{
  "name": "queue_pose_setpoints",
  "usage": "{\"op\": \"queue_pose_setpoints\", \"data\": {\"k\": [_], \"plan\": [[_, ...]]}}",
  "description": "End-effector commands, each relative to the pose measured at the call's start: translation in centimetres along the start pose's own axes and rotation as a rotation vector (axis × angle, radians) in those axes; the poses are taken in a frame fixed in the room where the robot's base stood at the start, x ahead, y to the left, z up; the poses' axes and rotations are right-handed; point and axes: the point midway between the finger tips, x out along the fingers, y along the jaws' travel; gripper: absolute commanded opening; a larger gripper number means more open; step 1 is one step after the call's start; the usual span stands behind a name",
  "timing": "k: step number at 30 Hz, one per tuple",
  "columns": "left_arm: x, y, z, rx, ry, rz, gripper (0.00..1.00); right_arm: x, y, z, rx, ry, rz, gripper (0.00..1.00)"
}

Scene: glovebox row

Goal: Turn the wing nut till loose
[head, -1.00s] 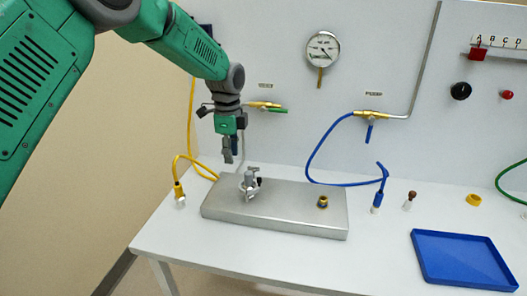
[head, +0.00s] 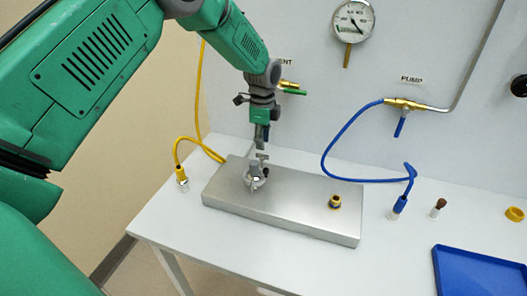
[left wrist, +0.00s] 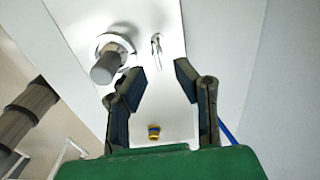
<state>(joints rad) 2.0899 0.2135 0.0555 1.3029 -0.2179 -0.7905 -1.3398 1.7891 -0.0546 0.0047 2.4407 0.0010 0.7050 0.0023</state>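A small grey metal clamp fitting (head: 255,176) stands on the left part of a silver block (head: 300,207). In the left wrist view it shows as a ring around a grey cylinder (left wrist: 106,68). Beside the ring is a thin, shiny upright piece that looks like the wing nut (left wrist: 156,48); it is too small to make out in the head view. My left gripper (head: 261,143) points down just above and behind the fitting. In the left wrist view the gripper (left wrist: 160,76) is open, with nothing between its fingers. My right gripper is not in view.
A brass port (head: 335,201) sits on the block's right part. A yellow hose (head: 190,140) ends left of the block, a blue hose (head: 340,165) right of it. A blue tray (head: 470,252) lies at the right. The panel stands close behind.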

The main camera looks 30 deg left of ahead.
Motion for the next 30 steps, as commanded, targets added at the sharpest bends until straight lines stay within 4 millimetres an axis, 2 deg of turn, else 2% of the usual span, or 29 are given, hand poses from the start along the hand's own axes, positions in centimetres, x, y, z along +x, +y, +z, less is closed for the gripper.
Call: {"op": "queue_pose_setpoints", "data": {"k": [3,9,20,21,23,30], "plan": [[2.1,0.2,0.1,0.000,0.000,0.001,0.26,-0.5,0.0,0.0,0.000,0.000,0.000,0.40],[4.5,0.1,0.0,0.000,0.001,-0.001,0.26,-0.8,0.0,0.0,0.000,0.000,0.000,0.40],[5.2,0.1,0.0,0.000,0.001,-0.002,0.26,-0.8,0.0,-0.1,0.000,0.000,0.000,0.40],[5.2,0.1,0.0,0.000,0.001,-0.002,0.22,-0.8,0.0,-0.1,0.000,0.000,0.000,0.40],[5.2,0.1,0.0,0.000,0.001,-0.002,0.01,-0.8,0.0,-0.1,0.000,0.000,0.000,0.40],[5.1,0.0,0.0,-0.002,0.001,-0.003,0.00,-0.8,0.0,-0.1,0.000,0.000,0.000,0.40]]}}
